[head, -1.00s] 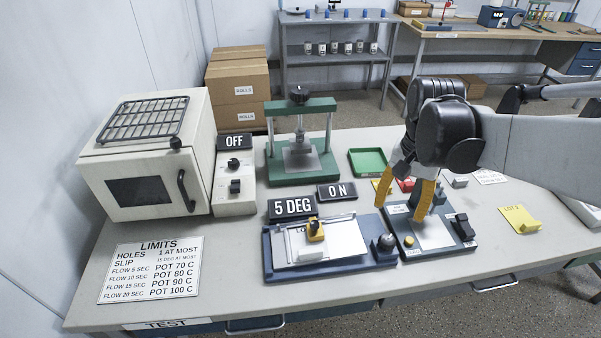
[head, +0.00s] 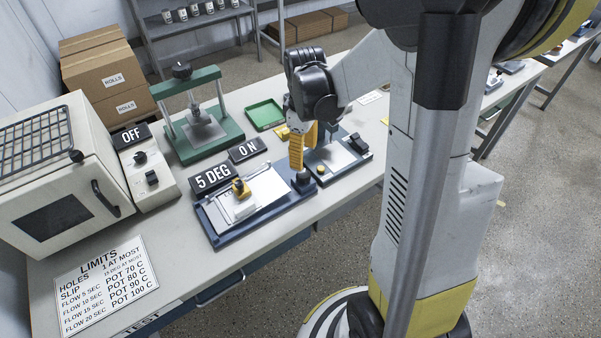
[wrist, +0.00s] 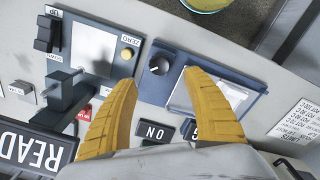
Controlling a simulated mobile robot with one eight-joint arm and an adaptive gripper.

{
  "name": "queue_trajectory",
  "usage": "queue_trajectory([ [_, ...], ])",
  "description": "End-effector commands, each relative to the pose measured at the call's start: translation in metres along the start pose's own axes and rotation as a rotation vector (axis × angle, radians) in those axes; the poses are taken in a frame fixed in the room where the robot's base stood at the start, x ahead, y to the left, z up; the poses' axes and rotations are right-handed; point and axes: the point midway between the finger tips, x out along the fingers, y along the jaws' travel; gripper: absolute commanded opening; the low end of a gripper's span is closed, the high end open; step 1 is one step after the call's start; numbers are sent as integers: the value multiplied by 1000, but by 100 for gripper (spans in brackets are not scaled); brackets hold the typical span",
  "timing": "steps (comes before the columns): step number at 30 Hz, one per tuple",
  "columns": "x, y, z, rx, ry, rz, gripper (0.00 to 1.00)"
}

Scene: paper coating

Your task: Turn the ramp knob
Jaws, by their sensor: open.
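The ramp knob is a round black knob (head: 303,179) at the right end of the blue ramp base (head: 235,232). It also shows in the wrist view (wrist: 159,66). My gripper (head: 300,163) has its yellow fingers spread and pointing down, just behind or above the knob in the head view. In the wrist view my gripper (wrist: 162,77) is open and empty, with the knob between the two fingertips in the picture. I cannot tell how high the tips are above it. The ramp display (head: 213,178) reads 5 DEG, and a sign beside it (head: 247,150) reads ON.
A second blue device (head: 345,172) with a yellow button stands close right of the ramp. A green press (head: 205,130), green tray (head: 265,114) and oven (head: 60,190) stand behind and left.

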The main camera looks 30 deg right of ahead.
Motion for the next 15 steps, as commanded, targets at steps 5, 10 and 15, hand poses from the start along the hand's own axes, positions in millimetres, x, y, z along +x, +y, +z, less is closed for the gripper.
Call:
queue_trajectory([
  [5, 41, 0, 0, 1, 0, 0, 59],
  [10, 71, 0, 0, 2, 0, 0, 59],
  [15, 86, 0, 0, 3, 0, 0, 59],
])
